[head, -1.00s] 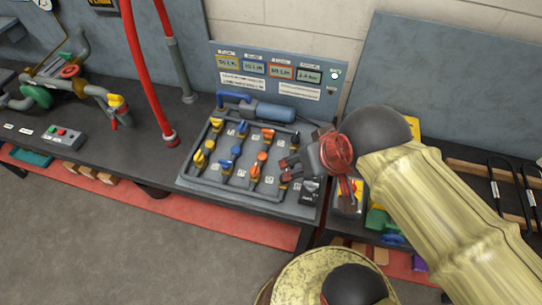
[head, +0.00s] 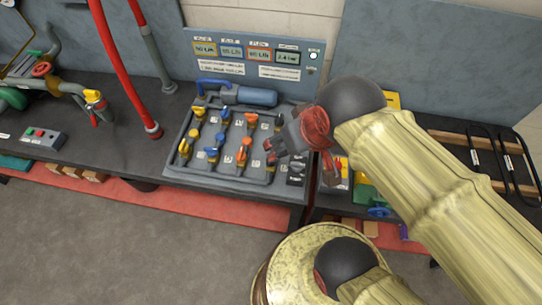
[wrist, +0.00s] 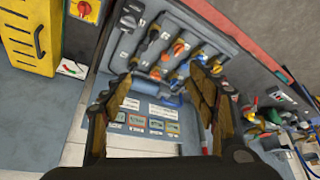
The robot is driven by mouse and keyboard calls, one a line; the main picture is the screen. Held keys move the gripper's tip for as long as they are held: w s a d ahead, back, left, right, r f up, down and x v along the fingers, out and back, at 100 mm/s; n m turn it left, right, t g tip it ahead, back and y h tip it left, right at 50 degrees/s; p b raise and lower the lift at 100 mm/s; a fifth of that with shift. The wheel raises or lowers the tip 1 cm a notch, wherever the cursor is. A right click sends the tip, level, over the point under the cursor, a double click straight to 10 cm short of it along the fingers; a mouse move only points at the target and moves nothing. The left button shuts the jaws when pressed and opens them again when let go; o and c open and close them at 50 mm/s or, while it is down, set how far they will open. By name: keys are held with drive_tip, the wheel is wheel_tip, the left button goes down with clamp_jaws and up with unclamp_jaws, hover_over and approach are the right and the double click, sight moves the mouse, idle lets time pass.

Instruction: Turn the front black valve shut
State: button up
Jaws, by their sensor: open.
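The valve board stands on the bench with yellow, blue, orange and black valves in columns; its grey frame (head: 222,180) shows in the head view. How far the handle is turned is too small to tell.
A black selector box (head: 296,170) sits at the board's front right corner. A blue cylinder (head: 250,96) lies along the back, below an upright display panel (head: 200,68). Red pipes (head: 151,128) stand to the left. A yellow cabinet (wrist: 30,35) shows in the wrist view.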

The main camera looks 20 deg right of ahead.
drive_tip(key=w+f+n+g+p, duration=0.2)
drive_tip(key=w+f+n+p, duration=0.1)
drive_tip(key=f, duration=0.4)
drive_tip(key=w+d+f+n+g+p, duration=0.1)
drive_tip(key=w+f+n+g+p, duration=0.1)
drive_tip(key=w+f, duration=0.4)
drive_tip(key=w+d+f+n+g+p, duration=0.1)
drive_tip(key=w+f+n+p, duration=0.3)
drive_tip(key=f, duration=0.5)
drive_tip(key=shift+w+f+n+g+p, duration=0.15)
drive_tip(key=shift+w+g+p, duration=0.05)
drive_tip(key=shift+w+p, duration=0.25)
drive_tip(key=shift+w+f+n+g+p, duration=0.1)
drive_tip(key=shift+w+n+g+p, duration=0.15)
drive_tip(key=shift+p, duration=0.3)
drive_tip(key=shift+w+n+t, duration=0.25)
drive_tip(key=shift+w+n, duration=0.15)
drive_tip(key=shift+n, duration=0.2)
drive_tip(key=shift+f, duration=3.85)
drive_tip(key=c, duration=0.4)
drive_tip(key=c, duration=0.7)
drive_tip(key=shift+c, duration=0.3)
